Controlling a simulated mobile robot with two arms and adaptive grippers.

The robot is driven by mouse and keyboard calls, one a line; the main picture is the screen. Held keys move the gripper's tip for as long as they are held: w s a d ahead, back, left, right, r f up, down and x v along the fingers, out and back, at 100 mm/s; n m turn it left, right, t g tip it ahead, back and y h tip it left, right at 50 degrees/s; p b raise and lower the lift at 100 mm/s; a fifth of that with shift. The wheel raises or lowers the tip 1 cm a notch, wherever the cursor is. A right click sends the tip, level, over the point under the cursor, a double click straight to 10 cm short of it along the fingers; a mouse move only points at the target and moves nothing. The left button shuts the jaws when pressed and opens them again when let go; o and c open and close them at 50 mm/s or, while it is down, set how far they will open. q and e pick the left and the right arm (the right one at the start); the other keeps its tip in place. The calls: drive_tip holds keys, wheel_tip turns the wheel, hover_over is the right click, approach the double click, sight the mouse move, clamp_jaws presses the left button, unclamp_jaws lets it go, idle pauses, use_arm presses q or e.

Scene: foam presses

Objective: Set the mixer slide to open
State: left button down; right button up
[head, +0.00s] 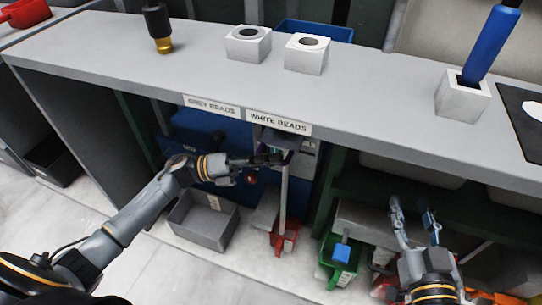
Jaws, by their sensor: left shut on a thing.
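My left gripper (272,158) reaches in from the left below the counter edge. It is shut on a small dark part under the WHITE BEADS label, which looks like the mixer slide. The fingers and the shadow hide most of that part, so I cannot tell how far the slide is drawn. A blue machine (215,135) stands behind my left arm. My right gripper (415,215) is at the lower right, below the counter, with its fingers apart and nothing between them.
Below are a grey bin (205,235), a pale upright rod (283,200) and a green scoop (340,272).

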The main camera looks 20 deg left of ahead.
use_arm(q)
drive_tip(key=c, duration=1.6)
unclamp_jaws()
drive_tip(key=shift+s+d+f, duration=0.1)
drive_tip(key=shift+s+f, duration=0.05)
drive_tip(key=shift+s, duration=0.1)
drive_tip(key=shift+o, duration=1.2)
drive_tip(key=shift+a, duration=0.3)
drive_tip(key=v, duration=1.1)
drive_tip(key=shift+a, duration=0.3)
drive_tip(key=shift+s+d, duration=0.1)
